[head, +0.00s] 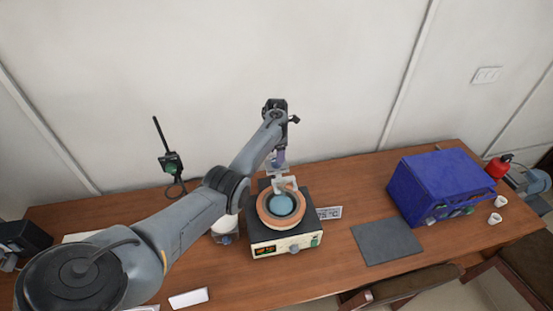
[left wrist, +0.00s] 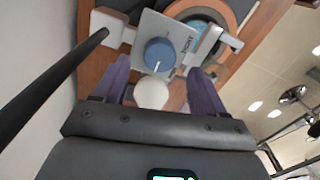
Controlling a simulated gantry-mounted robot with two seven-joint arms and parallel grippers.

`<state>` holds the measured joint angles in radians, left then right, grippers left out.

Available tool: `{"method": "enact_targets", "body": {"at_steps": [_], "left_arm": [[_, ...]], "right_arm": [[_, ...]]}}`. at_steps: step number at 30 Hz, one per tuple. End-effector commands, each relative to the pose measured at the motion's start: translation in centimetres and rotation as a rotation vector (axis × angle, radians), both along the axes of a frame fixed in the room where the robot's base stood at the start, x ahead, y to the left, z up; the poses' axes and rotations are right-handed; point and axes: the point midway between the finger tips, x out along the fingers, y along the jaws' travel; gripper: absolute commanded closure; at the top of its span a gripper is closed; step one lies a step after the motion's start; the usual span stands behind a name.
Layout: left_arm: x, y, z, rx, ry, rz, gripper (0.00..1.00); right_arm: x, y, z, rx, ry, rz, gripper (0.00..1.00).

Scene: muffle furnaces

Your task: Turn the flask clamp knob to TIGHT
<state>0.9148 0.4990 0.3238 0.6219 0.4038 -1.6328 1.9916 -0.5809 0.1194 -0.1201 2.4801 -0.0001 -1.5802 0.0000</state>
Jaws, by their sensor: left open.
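The flask clamp knob (left wrist: 160,54) is a blue round knob with a pale pointer line on a grey plate (left wrist: 148,27), in the left wrist view. Small lettering beside it is hard to read. My left gripper (left wrist: 158,68) is open, its purple fingers to either side of the knob and apart from it in the picture; I cannot tell the depth gap. In the head view the left gripper (head: 279,160) points down above the heating mantle (head: 265,222), just behind its orange ring, and hides the knob. My right gripper is not in view.
A black rod (left wrist: 55,90) runs close on the left in the wrist view, and a white rounded part (left wrist: 151,92) sits between the fingers. A blue furnace (head: 437,187), grey mat (head: 386,242), white cups (head: 497,210) and red bottle (head: 497,167) stand to the right.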

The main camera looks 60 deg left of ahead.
Motion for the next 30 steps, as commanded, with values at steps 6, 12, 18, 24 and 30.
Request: {"method": "enact_targets", "body": {"at_steps": [6,12,18,24,30], "left_arm": [[0.0,0.0,-3.0,-0.001,0.001,-0.001,0.29],[0.0,0.0,-4.1,-0.001,-0.001,-0.001,0.29],[0.0,0.0,-4.3,0.0,-0.001,0.0,0.29],[0.0,0.0,-4.3,0.0,-0.001,0.0,0.41],[0.0,0.0,-4.3,0.0,-0.001,0.0,0.71]], "right_arm": [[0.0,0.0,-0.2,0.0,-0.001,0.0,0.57],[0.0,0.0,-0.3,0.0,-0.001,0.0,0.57],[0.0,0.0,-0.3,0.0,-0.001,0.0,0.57],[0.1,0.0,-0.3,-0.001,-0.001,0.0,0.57],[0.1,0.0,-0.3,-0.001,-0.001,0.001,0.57]]}}
